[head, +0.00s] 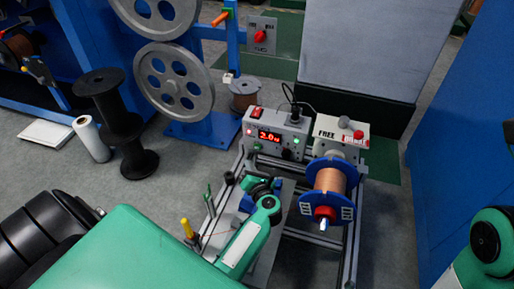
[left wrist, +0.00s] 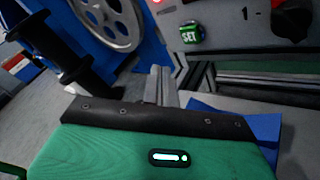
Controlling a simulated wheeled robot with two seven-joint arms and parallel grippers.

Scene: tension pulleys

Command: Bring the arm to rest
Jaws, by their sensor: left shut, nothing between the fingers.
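My left arm's green links come in from the lower left, and the left gripper (head: 262,184) sits at their far end, low over the front left of the winding bench. Its fingers are mostly hidden behind the wrist; it is shut and holds nothing. In the left wrist view its green and black housing (left wrist: 160,140) fills the bottom, facing the control box. My right arm shows only as a green and black link at the lower right edge; its gripper is out of view.
The control box (head: 275,136) has a lit red display. A copper-wound spool with blue flanges (head: 330,183) sits right of the gripper. Black reels (head: 121,130) and large grey pulleys (head: 175,84) stand behind; a blue panel (head: 460,110) borders the right.

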